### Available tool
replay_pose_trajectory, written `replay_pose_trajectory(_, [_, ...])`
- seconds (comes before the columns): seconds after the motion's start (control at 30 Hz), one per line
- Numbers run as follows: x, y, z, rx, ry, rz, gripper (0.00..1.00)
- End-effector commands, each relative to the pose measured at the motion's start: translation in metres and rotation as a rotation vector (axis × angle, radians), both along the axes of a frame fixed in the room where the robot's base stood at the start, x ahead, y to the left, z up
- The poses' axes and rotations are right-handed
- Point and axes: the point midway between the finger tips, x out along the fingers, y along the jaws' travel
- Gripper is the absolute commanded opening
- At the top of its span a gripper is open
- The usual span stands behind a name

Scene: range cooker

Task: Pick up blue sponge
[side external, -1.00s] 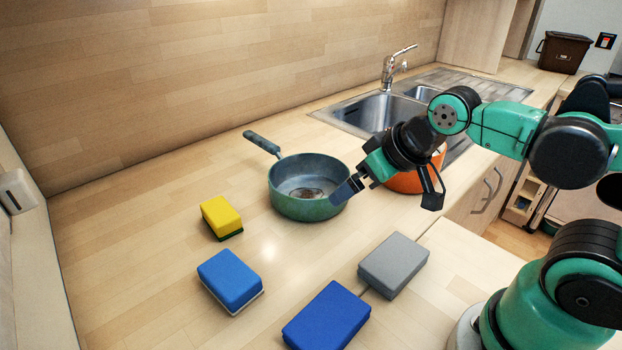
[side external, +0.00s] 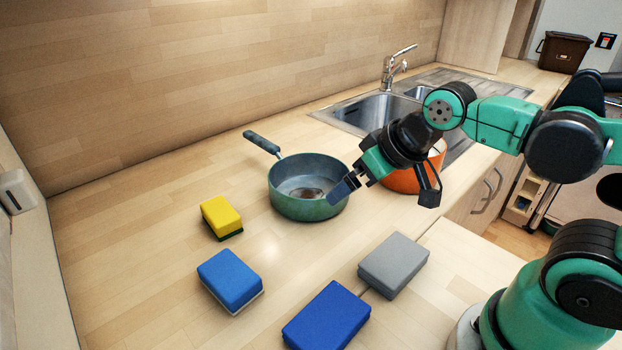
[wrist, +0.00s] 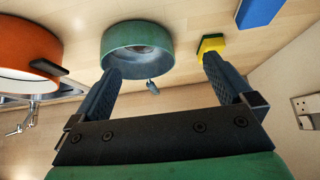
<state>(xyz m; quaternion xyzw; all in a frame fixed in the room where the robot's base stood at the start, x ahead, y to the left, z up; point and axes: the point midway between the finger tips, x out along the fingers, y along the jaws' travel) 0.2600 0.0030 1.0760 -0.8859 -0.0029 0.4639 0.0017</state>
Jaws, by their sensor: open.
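Two blue sponges lie on the wooden counter in the side view. One is a lighter blue sponge (side external: 229,277) with a white underside, at the left below the yellow sponge. The other is a larger, darker blue sponge (side external: 327,318) at the front edge of the picture. My gripper (side external: 345,190) is above the counter by the right rim of the green pot, apart from both sponges. In the wrist view my gripper (wrist: 163,72) is open with nothing between its fingers. A blue sponge (wrist: 258,12) shows partly at the top edge there; which one, I cannot tell.
A green pot (side external: 285,205) stands beside my gripper, its handle pointing back left. An orange pot (side external: 402,181) is partly hidden behind my arm. A yellow sponge (side external: 220,214) and a grey sponge (side external: 394,262) lie on the counter (side external: 140,270). The sink (side external: 372,112) is behind.

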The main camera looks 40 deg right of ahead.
Motion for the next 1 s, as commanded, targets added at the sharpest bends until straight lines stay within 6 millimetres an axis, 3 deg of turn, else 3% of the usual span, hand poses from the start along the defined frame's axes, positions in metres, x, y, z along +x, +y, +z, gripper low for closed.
replay_pose_trajectory(0.17, [0.022,0.023,0.007,0.028,0.098,0.029,1.0])
replay_pose_trajectory(0.37, [0.056,0.068,0.001,0.047,0.269,0.058,1.0])
replay_pose_trajectory(0.53, [0.078,0.113,-0.022,0.034,0.412,0.073,1.0])
replay_pose_trajectory(0.7, [0.088,0.154,-0.054,0.002,0.528,0.078,1.0])
replay_pose_trajectory(0.83, [0.089,0.172,-0.072,-0.019,0.582,0.075,1.0])
replay_pose_trajectory(1.0, [0.089,0.181,-0.086,-0.03,0.606,0.074,1.0])
